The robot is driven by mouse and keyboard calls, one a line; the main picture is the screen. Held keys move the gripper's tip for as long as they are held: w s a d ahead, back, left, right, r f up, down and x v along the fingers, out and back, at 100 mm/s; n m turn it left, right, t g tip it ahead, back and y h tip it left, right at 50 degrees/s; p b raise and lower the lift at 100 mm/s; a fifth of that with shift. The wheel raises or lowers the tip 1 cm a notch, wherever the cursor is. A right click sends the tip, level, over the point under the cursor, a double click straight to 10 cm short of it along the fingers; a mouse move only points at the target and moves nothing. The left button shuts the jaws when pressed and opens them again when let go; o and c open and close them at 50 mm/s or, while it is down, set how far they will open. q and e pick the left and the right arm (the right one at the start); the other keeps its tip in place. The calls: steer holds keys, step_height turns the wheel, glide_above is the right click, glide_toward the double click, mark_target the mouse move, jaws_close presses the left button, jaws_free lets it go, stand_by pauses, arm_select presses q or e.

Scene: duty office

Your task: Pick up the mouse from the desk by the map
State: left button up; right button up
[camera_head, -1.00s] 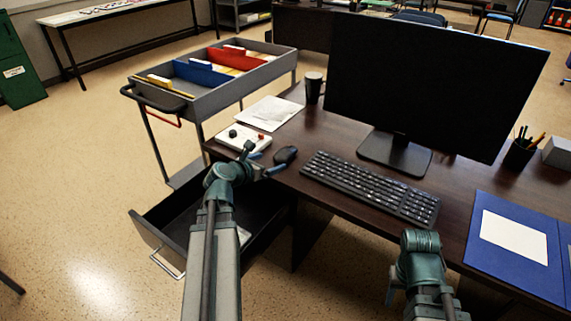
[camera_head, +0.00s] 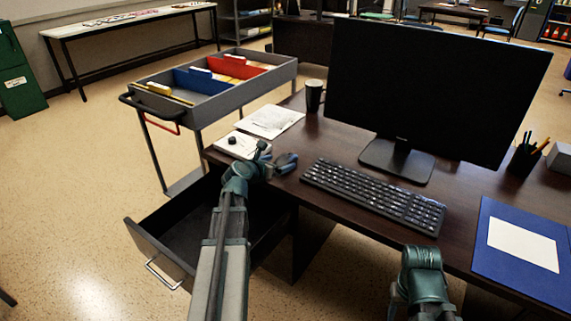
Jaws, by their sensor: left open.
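The dark mouse (camera_head: 289,158) is on the desk (camera_head: 325,135), left of the keyboard. It is largely hidden by my left gripper (camera_head: 274,157), whose blue-tipped fingers are apart at the mouse. I cannot tell whether the fingers touch it. My right arm comes in at the bottom right, below the keyboard; its gripper (camera_head: 394,302) is mostly hidden and cut by the frame edge. I cannot make out a map by the desk.
A keyboard (camera_head: 375,194), a monitor (camera_head: 430,90) and a black cup (camera_head: 314,94) stand on the desk. An open drawer (camera_head: 155,243) juts out below; a file trolley (camera_head: 215,108) stands behind.

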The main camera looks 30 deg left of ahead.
mark_target(283, 161)
arm_select(q)
steer(key=b+x, duration=0.2)
steer(key=x, duration=0.3)
steer(key=shift+w, duration=0.15)
steer(key=c, duration=1.3)
